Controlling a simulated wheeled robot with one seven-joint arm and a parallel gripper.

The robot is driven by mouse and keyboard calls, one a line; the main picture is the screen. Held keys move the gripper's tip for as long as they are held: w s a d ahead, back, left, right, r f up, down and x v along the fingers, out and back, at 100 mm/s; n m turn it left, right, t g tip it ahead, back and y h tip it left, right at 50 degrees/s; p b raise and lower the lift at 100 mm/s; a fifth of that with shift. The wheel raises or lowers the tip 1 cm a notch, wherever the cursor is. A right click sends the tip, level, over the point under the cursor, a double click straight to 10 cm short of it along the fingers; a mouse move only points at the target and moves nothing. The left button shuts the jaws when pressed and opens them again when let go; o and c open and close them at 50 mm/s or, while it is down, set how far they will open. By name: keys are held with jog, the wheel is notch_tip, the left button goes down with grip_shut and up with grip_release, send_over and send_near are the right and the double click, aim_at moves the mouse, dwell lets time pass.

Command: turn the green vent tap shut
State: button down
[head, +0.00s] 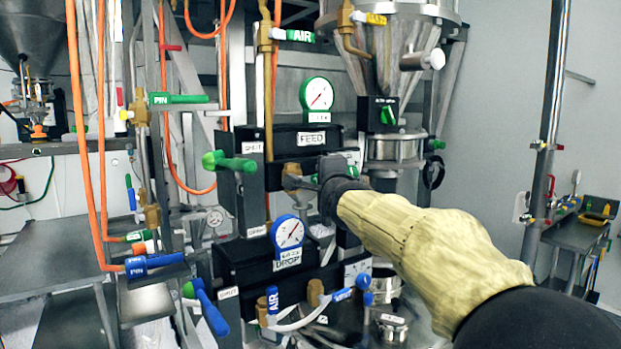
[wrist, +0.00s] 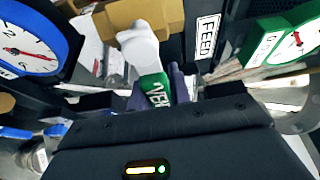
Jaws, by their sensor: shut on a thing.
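The green vent tap (wrist: 155,90) shows in the wrist view as a green lever with partly readable white lettering and a pale, rounded part (wrist: 141,48) beyond it. My gripper (wrist: 153,98) is shut on this green lever, with a dark finger on each side. In the head view my gripper (head: 326,182) is at the panel front, just below the FEED label (head: 311,138) and beside a brass fitting (head: 294,178). There my gripper hides the tap's lever, and I cannot tell its angle.
A green-rimmed gauge (head: 318,95) stands above and a blue-rimmed gauge (head: 288,234) below. A green lever (head: 230,163) by a SHUT label is to the left. Blue levers (head: 207,308) sit lower down. Orange hoses (head: 93,150) hang at left. A steel hopper (head: 385,60) rises behind.

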jog(key=shift+f, duration=0.2)
jog(key=c, duration=1.3)
grip_release()
jog(key=shift+r, duration=0.1)
jog(key=s+b, duration=0.2)
jog(key=s, duration=0.3)
jog(key=s+d+b, duration=0.1)
jog(key=s+b, duration=0.1)
jog(key=s, duration=0.4)
jog(key=s+d+b, duration=0.1)
jog(key=s+b, duration=0.1)
jog(key=s, duration=0.4)
jog(key=shift+s+d+b, duration=0.15)
jog(key=shift+b, duration=0.2)
